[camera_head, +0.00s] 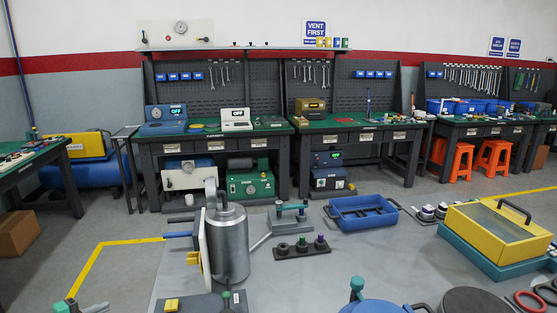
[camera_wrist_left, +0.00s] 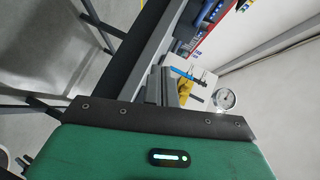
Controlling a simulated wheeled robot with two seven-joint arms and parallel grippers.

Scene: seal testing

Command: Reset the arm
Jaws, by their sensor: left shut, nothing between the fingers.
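My left gripper (camera_head: 72,304) shows only in part at the bottom left corner of the head view, low over the floor beside the yellow line. In the left wrist view its green housing and dark front bar fill the bottom, and its grey fingers (camera_wrist_left: 168,88) are together with nothing between them. It touches no object that I can see. My right gripper is not in view.
A steel cylinder (camera_head: 231,245) stands on the grey surface in front, near a blue tray (camera_head: 362,213) and a yellow lidded box (camera_head: 497,232). Workbenches (camera_head: 271,131) line the back wall. A round gauge (camera_wrist_left: 224,99) shows in the left wrist view.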

